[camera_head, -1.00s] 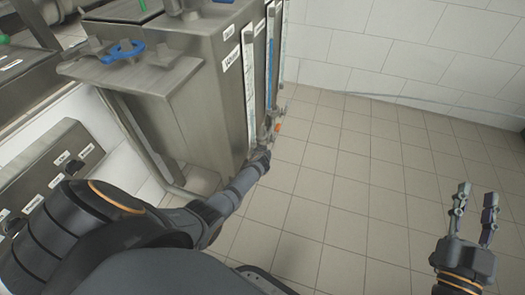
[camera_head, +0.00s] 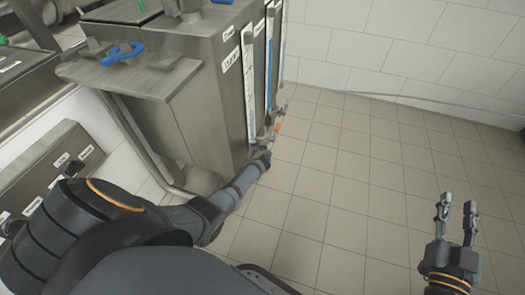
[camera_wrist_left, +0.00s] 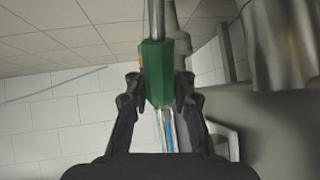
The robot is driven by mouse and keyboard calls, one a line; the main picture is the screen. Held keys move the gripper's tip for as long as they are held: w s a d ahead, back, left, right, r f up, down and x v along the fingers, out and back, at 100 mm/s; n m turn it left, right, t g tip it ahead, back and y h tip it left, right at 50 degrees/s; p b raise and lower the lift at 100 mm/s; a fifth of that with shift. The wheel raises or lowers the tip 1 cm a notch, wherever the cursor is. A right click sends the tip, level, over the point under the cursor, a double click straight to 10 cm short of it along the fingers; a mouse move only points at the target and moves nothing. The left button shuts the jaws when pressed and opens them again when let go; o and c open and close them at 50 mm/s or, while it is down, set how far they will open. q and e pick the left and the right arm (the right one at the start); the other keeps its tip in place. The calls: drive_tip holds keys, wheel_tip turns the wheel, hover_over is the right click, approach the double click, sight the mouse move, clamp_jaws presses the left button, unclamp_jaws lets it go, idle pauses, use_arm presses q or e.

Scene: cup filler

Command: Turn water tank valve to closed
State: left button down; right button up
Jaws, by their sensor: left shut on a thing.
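The stainless water tank (camera_head: 200,85) stands at the upper left in the head view, with a label reading "Water" and narrow level gauges on its side. In the left wrist view a green valve handle (camera_wrist_left: 156,75) sits between the two fingers of my left gripper (camera_wrist_left: 158,92), which is shut on it. A metal rod or pipe (camera_wrist_left: 155,18) runs past the handle's end. In the head view my left gripper (camera_head: 266,150) is at the tank's lower front corner, and the handle is mostly hidden there. My right gripper (camera_head: 456,220) is open and empty over the floor at the right.
An orange part (camera_head: 277,127) shows beside the left gripper, low on the tank's side. A blue handle (camera_head: 122,52) lies on the tank's side shelf. A steel control box (camera_head: 50,175) is at the left. The tiled floor (camera_head: 340,190) is clear.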

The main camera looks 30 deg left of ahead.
use_arm(q)
drive_tip(key=shift+w+d+p, duration=0.25)
drive_tip(key=shift+w+p, duration=0.05)
drive_tip(key=shift+w, duration=0.1)
drive_tip(key=shift+w+f+g, duration=0.15)
drive_tip(key=shift+f+g, duration=0.05)
drive_tip(key=shift+g, duration=0.2)
use_arm(e)
wheel_tip(320, 180, down, 9)
drive_tip(key=a+g, duration=0.1)
drive_tip(key=g, duration=0.3)
drive_tip(key=shift+s, duration=0.2)
idle(0.4)
use_arm(q)
drive_tip(key=shift+w+f, duration=0.1)
use_arm(e)
drive_tip(key=shift+a+f, duration=0.25)
drive_tip(key=shift+f, duration=0.1)
use_arm(q)
drive_tip(key=shift+g+h, duration=0.3)
use_arm(e)
drive_tip(key=shift+f+g, duration=0.3)
drive_tip(key=shift+g, duration=0.1)
use_arm(q)
drive_tip(key=shift+w+f, duration=0.15)
drive_tip(key=shift+f, duration=0.05)
use_arm(e)
drive_tip(key=shift+s+a+f, duration=0.1)
drive_tip(key=shift+a+f, duration=0.1)
drive_tip(key=shift+f, duration=0.15)
